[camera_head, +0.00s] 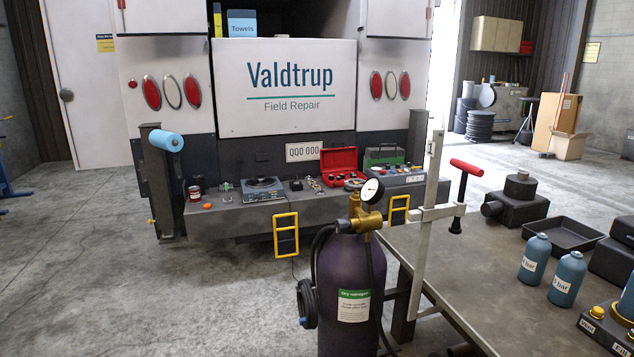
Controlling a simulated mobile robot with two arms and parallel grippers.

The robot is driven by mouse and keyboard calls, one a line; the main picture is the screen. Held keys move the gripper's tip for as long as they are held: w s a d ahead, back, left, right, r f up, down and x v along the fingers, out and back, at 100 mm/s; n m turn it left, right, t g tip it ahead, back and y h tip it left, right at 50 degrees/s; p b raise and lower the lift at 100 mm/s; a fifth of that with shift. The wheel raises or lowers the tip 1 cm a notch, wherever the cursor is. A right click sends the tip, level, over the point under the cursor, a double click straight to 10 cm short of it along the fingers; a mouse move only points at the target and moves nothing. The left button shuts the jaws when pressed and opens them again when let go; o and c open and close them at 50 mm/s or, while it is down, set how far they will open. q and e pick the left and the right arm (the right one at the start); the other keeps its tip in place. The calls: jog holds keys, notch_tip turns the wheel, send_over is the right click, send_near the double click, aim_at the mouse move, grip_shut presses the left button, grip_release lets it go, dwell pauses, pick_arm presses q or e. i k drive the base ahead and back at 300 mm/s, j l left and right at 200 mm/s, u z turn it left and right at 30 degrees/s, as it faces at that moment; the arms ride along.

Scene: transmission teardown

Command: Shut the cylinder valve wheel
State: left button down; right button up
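A dark purple gas cylinder (336,268) with a green and white "Dry nitrogen" label stands upright at the front centre, left of the workbench. A brass valve and regulator body (367,222) sits on its top, with a round white-faced gauge (372,191) above. A small dark knob (343,226) shows at the left of the brass body. I cannot tell whether it is the valve wheel, or how far the valve is turned. A black hose (318,243) loops down the cylinder's left side. Neither of my grippers is in view.
A grey workbench (440,257) fills the right, with a red-handled bar clamp (464,185) at its near left edge, blue bottles (534,257) and a black tray (562,235). A truck tail shelf (240,215) holding tools stands behind. The floor at left is clear.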

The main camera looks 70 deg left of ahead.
aim_at(358, 184)
jog(key=k+j+u, duration=0.15)
jog(key=u, duration=1.6)
